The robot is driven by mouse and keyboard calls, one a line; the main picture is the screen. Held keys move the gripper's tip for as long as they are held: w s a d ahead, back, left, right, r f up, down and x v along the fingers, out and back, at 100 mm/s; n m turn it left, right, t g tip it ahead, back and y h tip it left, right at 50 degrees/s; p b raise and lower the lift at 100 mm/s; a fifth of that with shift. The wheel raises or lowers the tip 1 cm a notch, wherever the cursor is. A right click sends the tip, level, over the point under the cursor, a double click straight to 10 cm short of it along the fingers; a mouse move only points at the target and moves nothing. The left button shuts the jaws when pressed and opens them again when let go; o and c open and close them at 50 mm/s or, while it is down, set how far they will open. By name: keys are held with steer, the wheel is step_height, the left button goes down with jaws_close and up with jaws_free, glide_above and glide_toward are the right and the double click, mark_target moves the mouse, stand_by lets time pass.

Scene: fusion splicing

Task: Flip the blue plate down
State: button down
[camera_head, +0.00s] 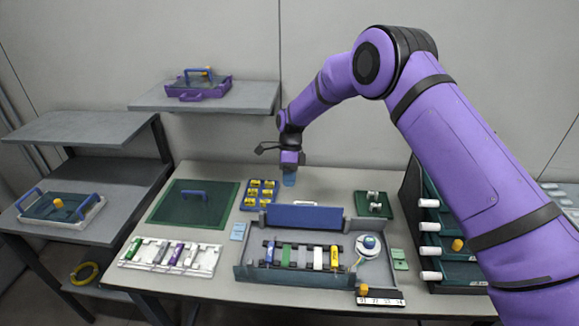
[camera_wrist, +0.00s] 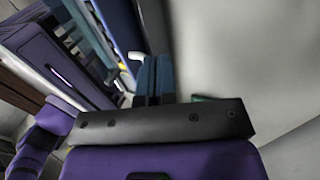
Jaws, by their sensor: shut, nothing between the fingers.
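The blue plate (camera_head: 303,216) stands upright along the back edge of the grey splicing box (camera_head: 247,271). A white handle (camera_head: 318,203) shows just behind its top. In the wrist view a long blue panel, apparently the plate (camera_wrist: 122,28), runs beside the fingers on the left. My gripper (camera_head: 289,180) hangs above the table behind the plate, slightly to its left, with its fingers pointing down. It is apart from the plate. In the wrist view its blue fingers (camera_wrist: 153,78) are together and hold nothing.
Inside the box lie several coloured cylinders (camera_head: 303,256) and a white-and-blue round device (camera_head: 369,243). A blue tray with yellow pieces (camera_head: 248,204) and a green board (camera_head: 167,215) are left of my gripper. A green tray (camera_head: 361,206) stands right. The tabletop behind the plate is mostly clear.

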mark_target(287, 212)
steer(key=shift+s+a+f, duration=0.1)
steer(key=shift+s+f, duration=0.2)
steer(key=shift+s, duration=0.55)
steer(key=shift+s+d+f, duration=0.1)
steer(key=shift+s+f, duration=0.25)
steer(key=shift+s, duration=0.45)
steer(key=shift+s+a+f, duration=0.1)
steer(key=shift+s+f, duration=0.2)
steer(key=shift+s, duration=0.55)
steer(key=shift+s, duration=0.15)
